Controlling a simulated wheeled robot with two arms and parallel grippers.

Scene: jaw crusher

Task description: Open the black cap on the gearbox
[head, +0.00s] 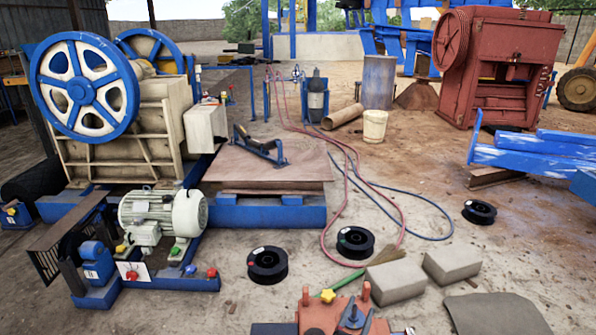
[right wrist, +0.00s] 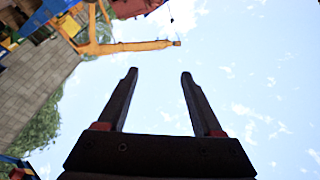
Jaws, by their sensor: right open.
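A pale green-grey motor (head: 160,214) stands on a blue frame at the left in the head view. A small blue housing (head: 97,262) sits left of it on the same frame; I cannot tell whether this is the gearbox. I cannot make out a black cap on it. My right gripper (right wrist: 158,76) is open and empty in the right wrist view, its two black fingers apart against the sky. I cannot place it clearly in the head view. My left gripper is not in view.
The crusher with its blue flywheel (head: 84,87) stands behind the motor. Black spools (head: 267,264), concrete blocks (head: 396,281) and red and blue hoses lie on the ground. A red tool holder (head: 318,316) is at the bottom edge.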

